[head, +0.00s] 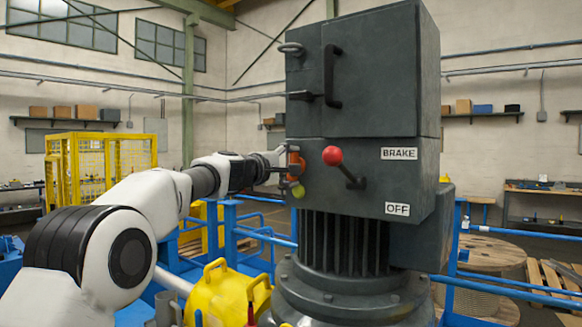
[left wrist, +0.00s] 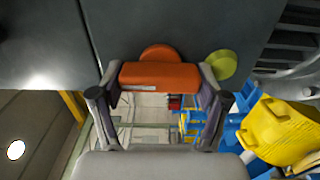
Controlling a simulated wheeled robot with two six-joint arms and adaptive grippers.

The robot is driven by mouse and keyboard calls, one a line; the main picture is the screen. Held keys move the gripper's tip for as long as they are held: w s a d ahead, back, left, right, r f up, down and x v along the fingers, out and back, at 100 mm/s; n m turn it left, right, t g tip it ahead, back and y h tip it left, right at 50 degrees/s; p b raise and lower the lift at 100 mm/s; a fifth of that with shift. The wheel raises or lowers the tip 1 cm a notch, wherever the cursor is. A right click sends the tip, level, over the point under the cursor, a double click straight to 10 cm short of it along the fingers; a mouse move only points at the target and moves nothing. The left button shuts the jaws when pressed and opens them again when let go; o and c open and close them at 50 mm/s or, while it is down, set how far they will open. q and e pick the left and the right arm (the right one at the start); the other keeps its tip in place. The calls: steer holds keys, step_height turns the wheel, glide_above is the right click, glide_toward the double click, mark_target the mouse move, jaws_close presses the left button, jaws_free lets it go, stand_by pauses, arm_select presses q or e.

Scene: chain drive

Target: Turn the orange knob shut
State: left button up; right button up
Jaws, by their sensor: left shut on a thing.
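The orange knob (head: 293,160) sits on the left side of the dark grey machine box (head: 360,165). In the left wrist view the knob (left wrist: 160,76) shows as an orange bar in front of a round orange base. My left gripper (head: 284,168) is at the knob, and its two fingers (left wrist: 160,84) touch the bar's two ends, shut on it. In the head view the fingers partly cover the knob. My right gripper is not in view.
A yellow-green button (head: 298,191) sits just below the knob. A red-balled lever (head: 333,156) sticks out beside labels reading BRAKE and OFF. A black handle (head: 332,76) is above. Blue railings (head: 500,285) and a yellow part (head: 222,292) stand below.

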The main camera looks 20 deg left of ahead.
arm_select(q)
steer(key=shift+f, duration=0.2)
stand_by(0.3)
steer(key=o, duration=1.2)
steer(key=shift+c, duration=0.2)
steer(key=shift+r, duration=0.1)
steer(key=shift+s+a+r, duration=0.1)
steer(key=shift+s, duration=0.2)
steer(key=v, duration=1.1)
steer(key=shift+s, duration=0.1)
